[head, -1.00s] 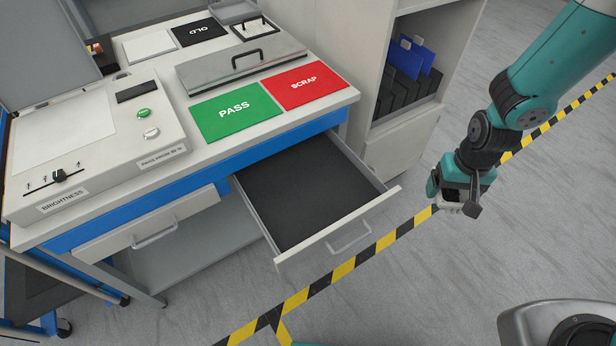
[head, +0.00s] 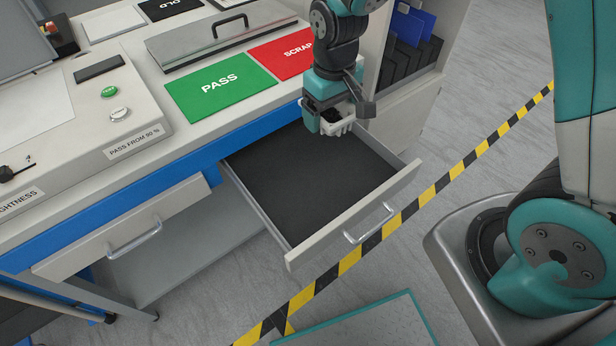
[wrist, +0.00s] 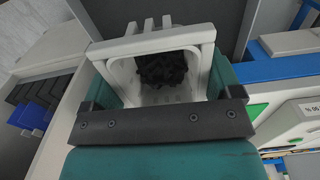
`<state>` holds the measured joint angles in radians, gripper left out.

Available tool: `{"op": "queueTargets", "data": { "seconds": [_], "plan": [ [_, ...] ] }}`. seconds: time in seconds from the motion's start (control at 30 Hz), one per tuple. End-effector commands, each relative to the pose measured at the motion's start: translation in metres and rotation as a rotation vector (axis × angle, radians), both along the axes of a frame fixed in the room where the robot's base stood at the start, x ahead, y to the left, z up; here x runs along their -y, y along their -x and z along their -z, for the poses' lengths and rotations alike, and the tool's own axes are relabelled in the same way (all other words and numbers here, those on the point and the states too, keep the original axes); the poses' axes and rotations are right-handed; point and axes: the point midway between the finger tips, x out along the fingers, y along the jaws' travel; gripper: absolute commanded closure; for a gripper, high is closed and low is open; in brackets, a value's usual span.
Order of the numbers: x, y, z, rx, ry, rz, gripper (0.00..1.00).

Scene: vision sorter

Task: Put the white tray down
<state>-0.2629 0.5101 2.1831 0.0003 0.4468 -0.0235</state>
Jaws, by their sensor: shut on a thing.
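My gripper (head: 328,118) is shut on the white tray (head: 338,127), a small slotted piece partly hidden by the gripper in the head view. In the wrist view the tray (wrist: 155,42) sits between the jaws, with a white rim, slots along its edge and a dark, lumpy mass (wrist: 172,69) inside or behind it. In the head view gripper and tray appear over the right back part of the open drawer (head: 300,190), near the bench's front edge. The height of the tray above the drawer floor is hard to tell.
The drawer has a dark, empty-looking floor and a pale front with a handle (head: 372,224). Green PASS (head: 221,92) and red SCRAP (head: 283,55) mats lie on the bench behind. A shut drawer (head: 125,230) is at left. A cabinet (head: 408,110) stands at right.

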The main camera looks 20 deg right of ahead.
Motion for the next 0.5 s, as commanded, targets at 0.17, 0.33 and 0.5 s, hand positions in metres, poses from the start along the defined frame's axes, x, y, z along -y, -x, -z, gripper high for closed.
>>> {"op": "queueTargets", "data": {
  "seconds": [0.17,0.33,0.5],
  "plan": [
    [-0.006,0.003,0.009,-0.002,0.001,-0.032,0.41],
    [-0.005,0.004,0.049,-0.009,0.003,-0.031,0.41],
    [-0.004,0.004,0.098,-0.008,0.002,-0.029,0.41]
  ]
}}
